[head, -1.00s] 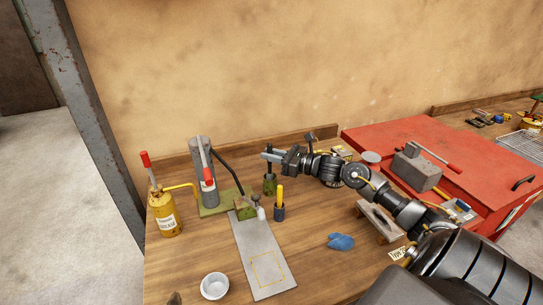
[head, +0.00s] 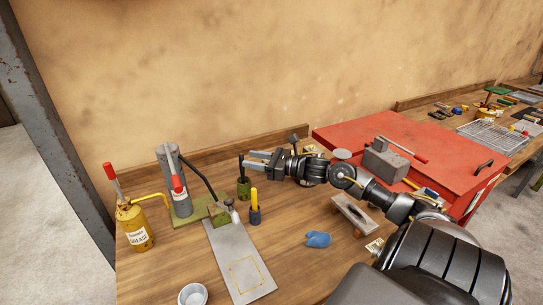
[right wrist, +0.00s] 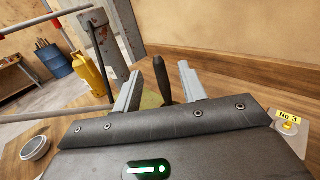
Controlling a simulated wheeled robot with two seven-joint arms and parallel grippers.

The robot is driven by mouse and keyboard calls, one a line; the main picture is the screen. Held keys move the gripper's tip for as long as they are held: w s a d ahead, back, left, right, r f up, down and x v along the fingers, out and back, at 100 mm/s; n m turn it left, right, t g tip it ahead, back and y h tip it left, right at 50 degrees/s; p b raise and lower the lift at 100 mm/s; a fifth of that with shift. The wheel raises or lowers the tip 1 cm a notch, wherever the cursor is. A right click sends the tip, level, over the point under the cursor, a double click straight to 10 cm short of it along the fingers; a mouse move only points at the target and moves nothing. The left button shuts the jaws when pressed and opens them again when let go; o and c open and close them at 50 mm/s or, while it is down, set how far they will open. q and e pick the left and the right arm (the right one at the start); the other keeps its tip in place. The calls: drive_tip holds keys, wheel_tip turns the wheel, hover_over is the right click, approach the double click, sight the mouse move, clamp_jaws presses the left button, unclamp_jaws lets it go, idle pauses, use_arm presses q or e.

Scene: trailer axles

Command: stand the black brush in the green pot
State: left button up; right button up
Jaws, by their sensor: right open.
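The black brush (head: 240,164) stands upright in the green pot (head: 244,188), its dark handle rising above the rim. My right gripper (head: 248,160) is open and empty, its fingertips just to the right of the handle. In the right wrist view the black brush (right wrist: 161,78) shows upright ahead, between the two spread fingers and clear of both. The pot is mostly hidden there behind the gripper body. My left gripper is not in view.
A dark blue cup with a yellow-handled tool (head: 254,206) stands just in front of the pot. A green-based press (head: 174,185) and yellow grease can (head: 135,225) stand left. A metal plate (head: 238,262), white bowl (head: 192,295) and blue cloth (head: 317,239) lie nearer.

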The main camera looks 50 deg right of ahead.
drive_tip(key=b+v, duration=0.1)
drive_tip(key=v, duration=0.6)
idle(1.1)
